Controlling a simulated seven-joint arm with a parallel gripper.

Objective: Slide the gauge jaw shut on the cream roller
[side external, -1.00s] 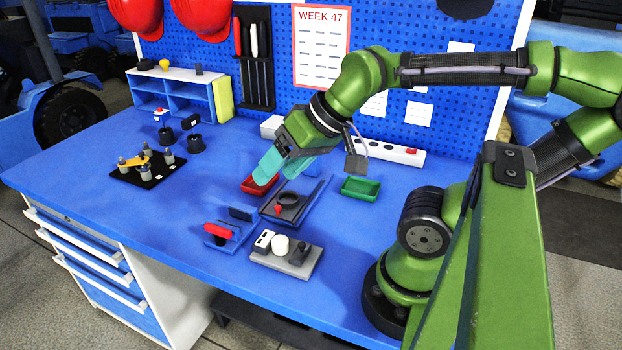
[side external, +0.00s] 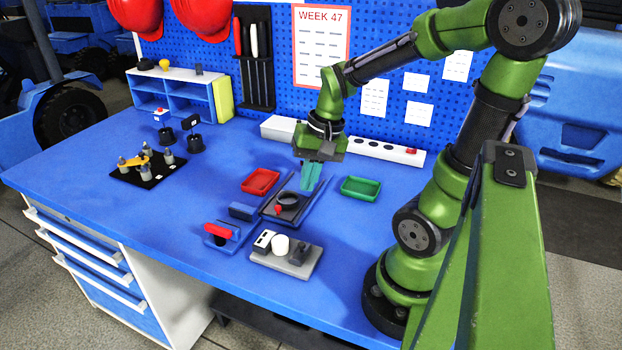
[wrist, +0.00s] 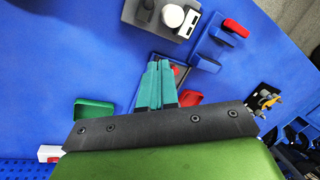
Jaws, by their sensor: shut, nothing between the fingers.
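The gauge (side external: 276,262) is a grey plate near the bench front. On it stand a white block (side external: 264,240) with black marks, an upright cream roller (side external: 281,245) and a dark grey jaw (side external: 299,252). The roller sits between block and jaw, close to the block, with a small gap towards the jaw. The wrist view shows the roller (wrist: 173,16) and jaw (wrist: 147,11) at the top. My gripper (side external: 309,188) has teal fingers pointing down, shut and empty, behind the gauge and apart from it. In the wrist view the fingers (wrist: 158,64) are together.
A dark tray with a ring (side external: 288,199) lies between my gripper and the gauge. A blue fixture with a red handle (side external: 218,230) is left of the gauge. Red (side external: 260,181) and green (side external: 361,187) trays flank my gripper. The bench front right of the gauge is clear.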

